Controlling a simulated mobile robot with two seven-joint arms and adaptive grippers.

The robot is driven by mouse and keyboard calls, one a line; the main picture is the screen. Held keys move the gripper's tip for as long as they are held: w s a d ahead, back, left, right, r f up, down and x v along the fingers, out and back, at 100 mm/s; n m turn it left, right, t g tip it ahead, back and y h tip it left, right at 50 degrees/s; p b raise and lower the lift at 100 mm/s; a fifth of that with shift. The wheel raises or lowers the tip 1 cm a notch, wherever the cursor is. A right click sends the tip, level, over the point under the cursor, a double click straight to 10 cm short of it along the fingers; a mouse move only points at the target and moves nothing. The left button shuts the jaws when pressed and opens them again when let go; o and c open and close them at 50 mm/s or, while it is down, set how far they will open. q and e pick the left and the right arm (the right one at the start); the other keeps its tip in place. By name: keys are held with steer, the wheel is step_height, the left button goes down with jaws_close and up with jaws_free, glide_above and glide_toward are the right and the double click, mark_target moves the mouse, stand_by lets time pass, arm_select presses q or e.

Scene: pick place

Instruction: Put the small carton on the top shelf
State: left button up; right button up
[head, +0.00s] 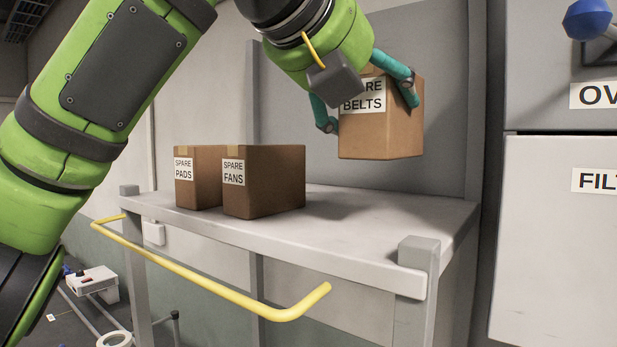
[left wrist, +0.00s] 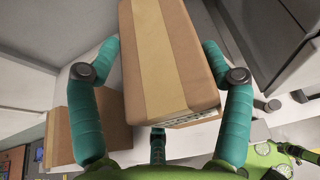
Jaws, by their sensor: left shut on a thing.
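A small brown carton labelled "SPARE BELTS" (head: 385,125) is held in the air by my left gripper (head: 365,100). In the left wrist view the taped carton (left wrist: 165,55) sits between the fingers of the left gripper (left wrist: 165,80). My right gripper is not in view.
Two cartons, "SPARE PADS" (head: 198,188) and "SPARE FANS" (head: 270,185), stand side by side on the shelf's left. The shelf's right part is clear. A grey post (head: 415,285) rises at the front right corner. A yellow rail (head: 210,270) runs along the front.

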arm_select(q)
steer(key=w+a+f, duration=0.1)
steer(key=a+f, duration=0.1)
steer(key=w+a+f+p, duration=0.1)
steer(key=a+f, duration=0.1)
steer(key=f, duration=0.1)
steer(key=w+a+f, duration=0.1)
steer(key=a+f, duration=0.1)
steer(key=shift+w+a+f+p, duration=0.15)
steer(key=shift+f+p, duration=0.2)
steer(key=shift+f, duration=0.05)
steer(key=shift+w+a+f, duration=0.1)
steer(key=shift+w+f, duration=0.1)
steer(key=shift+f, duration=0.05)
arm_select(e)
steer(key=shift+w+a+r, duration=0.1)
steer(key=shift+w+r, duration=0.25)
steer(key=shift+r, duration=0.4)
arm_select(q)
steer(key=shift+s+f, duration=0.1)
steer(key=shift+s, duration=0.05)
steer(key=o, duration=1.2)
steer(key=shift+o, duration=0.3)
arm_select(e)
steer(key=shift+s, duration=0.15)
